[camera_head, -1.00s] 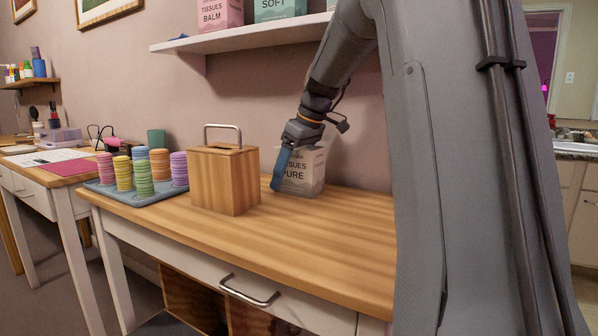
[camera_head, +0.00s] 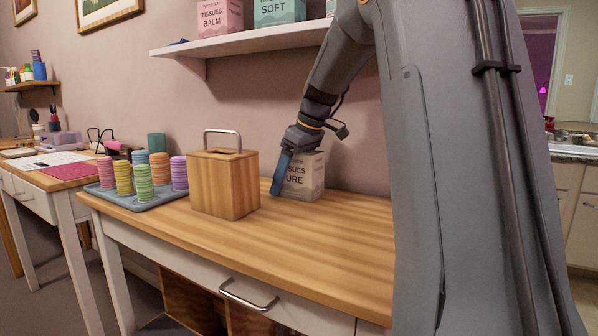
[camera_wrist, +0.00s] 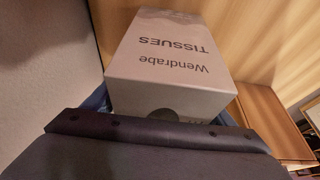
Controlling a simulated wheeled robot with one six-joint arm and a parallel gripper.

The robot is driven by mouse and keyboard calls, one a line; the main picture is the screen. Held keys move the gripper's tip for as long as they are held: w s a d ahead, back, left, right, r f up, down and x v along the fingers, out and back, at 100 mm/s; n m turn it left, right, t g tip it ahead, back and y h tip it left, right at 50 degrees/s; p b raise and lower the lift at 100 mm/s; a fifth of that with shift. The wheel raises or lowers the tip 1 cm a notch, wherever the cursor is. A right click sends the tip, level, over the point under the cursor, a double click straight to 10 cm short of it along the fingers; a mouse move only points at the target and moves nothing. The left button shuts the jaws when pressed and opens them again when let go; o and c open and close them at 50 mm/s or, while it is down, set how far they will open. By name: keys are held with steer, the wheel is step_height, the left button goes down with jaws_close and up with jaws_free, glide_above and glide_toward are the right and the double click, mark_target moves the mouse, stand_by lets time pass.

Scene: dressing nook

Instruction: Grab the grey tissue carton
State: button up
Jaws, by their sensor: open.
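The grey tissue carton (camera_head: 306,178) stands upright on the wooden table (camera_head: 330,240), close to the wall, with "TISSUES PURE" lettering partly covered. My gripper (camera_head: 281,174) is at the carton, with one blue finger pointing down along its left front side. In the wrist view the carton (camera_wrist: 170,60) sits directly ahead of the open gripper, its near end at the gripper's dark front edge, and bits of blue finger show at either side of it. I cannot tell whether the fingers touch it.
A wooden box with a metal handle (camera_head: 224,183) stands just left of the carton. Further left is a grey tray (camera_head: 107,192) with several coloured stacks. A shelf (camera_head: 240,40) with a pink carton (camera_head: 220,17) and a green carton (camera_head: 279,11) hangs above. The table front is clear.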

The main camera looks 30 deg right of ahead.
steer(key=c, duration=1.1)
steer(key=shift+r+b, duration=0.15)
steer(key=shift+b, duration=0.2)
